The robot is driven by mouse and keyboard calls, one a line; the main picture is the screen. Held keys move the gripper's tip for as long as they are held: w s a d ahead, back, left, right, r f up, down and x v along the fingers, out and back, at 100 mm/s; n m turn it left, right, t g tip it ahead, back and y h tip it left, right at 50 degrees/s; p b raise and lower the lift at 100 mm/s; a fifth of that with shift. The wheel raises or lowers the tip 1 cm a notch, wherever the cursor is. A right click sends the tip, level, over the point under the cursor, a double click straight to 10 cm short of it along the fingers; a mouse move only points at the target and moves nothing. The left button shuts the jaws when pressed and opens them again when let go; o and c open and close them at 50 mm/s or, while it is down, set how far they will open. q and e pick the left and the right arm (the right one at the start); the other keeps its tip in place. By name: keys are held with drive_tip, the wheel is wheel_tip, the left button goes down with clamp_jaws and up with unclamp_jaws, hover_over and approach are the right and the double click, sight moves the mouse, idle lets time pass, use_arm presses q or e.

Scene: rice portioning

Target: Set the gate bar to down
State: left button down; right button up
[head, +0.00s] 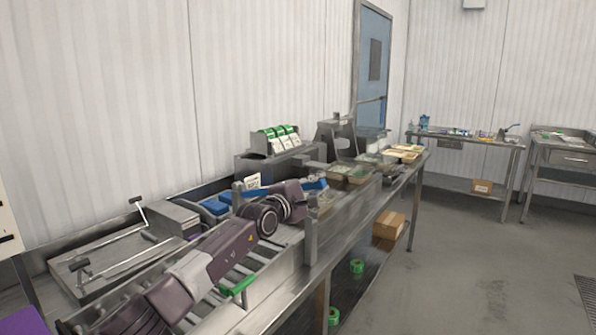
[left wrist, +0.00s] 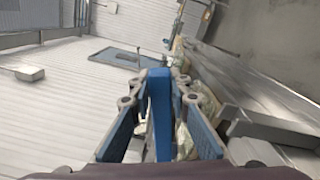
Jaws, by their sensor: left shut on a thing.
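A blue bar, which looks like the gate bar (left wrist: 160,110), stands between the fingers of my left gripper (left wrist: 160,85) in the left wrist view. The gripper is shut on it. In the head view my left arm reaches over the roller conveyor from the lower left, and my left gripper (head: 316,190) is at the far end of the arm. Blue also shows there, but my wrist hides part of the bar, and I cannot tell gripper pads from bar. My right gripper is not in view.
A metal side rail (head: 312,242) runs along the conveyor. Trays (head: 357,174) stand on the line beyond my gripper. A dispenser with green-topped packs (head: 278,138) is against the wall. A green handle (head: 237,287) lies beside my forearm. The floor at right is clear.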

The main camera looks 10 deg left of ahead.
use_arm(q)
wheel_tip(320, 180, down, 7)
drive_tip(key=m+b, duration=0.2)
drive_tip(key=shift+s+d+b, duration=0.15)
drive_tip(key=shift+d+b, duration=0.2)
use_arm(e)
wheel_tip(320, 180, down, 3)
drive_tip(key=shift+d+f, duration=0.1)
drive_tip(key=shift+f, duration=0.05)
use_arm(q)
drive_tip(key=shift+r, duration=0.1)
